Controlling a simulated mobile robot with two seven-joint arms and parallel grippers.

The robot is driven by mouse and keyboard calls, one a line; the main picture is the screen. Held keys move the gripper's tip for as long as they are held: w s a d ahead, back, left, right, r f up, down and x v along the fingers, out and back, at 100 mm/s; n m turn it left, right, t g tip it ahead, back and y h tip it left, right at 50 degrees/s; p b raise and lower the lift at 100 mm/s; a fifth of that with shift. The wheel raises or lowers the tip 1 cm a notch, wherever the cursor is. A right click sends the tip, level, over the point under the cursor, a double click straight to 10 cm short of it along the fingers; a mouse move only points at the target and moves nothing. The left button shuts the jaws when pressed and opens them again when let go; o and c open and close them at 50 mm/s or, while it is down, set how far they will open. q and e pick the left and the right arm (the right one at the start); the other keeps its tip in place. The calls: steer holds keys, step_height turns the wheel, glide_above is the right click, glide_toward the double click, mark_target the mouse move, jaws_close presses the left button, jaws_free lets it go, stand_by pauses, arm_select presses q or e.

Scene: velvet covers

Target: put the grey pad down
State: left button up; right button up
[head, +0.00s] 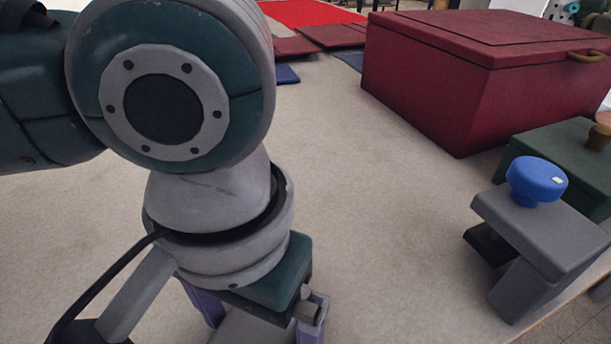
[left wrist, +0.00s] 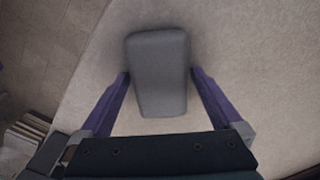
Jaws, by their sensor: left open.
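The grey pad (left wrist: 158,72) is a rounded, tapering block in the left wrist view. It appears to lie on the pale tabletop, with a soft shadow around it. My left gripper (left wrist: 160,73) is open, with one purple finger on each side of the pad and only narrow gaps to its edges. In the head view my left gripper (head: 258,322) points down at the bottom edge, partly hidden by my arm. A piece of the grey pad (head: 247,330) seems to show between the fingers there. My right gripper is in neither view.
A dark red box (head: 450,85) with a brass handle stands at the back right. A grey piece with a blue knob (head: 537,181) and a dark green block (head: 565,160) stand at the right edge. Red and blue flat pieces lie far back. The middle tabletop (head: 370,200) is clear.

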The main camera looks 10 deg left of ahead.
mark_target(258, 329)
arm_select(q)
step_height(258, 329, up, 12)
steer(key=p, duration=0.3)
steer(key=shift+r, duration=0.15)
steer(key=shift+d, duration=0.1)
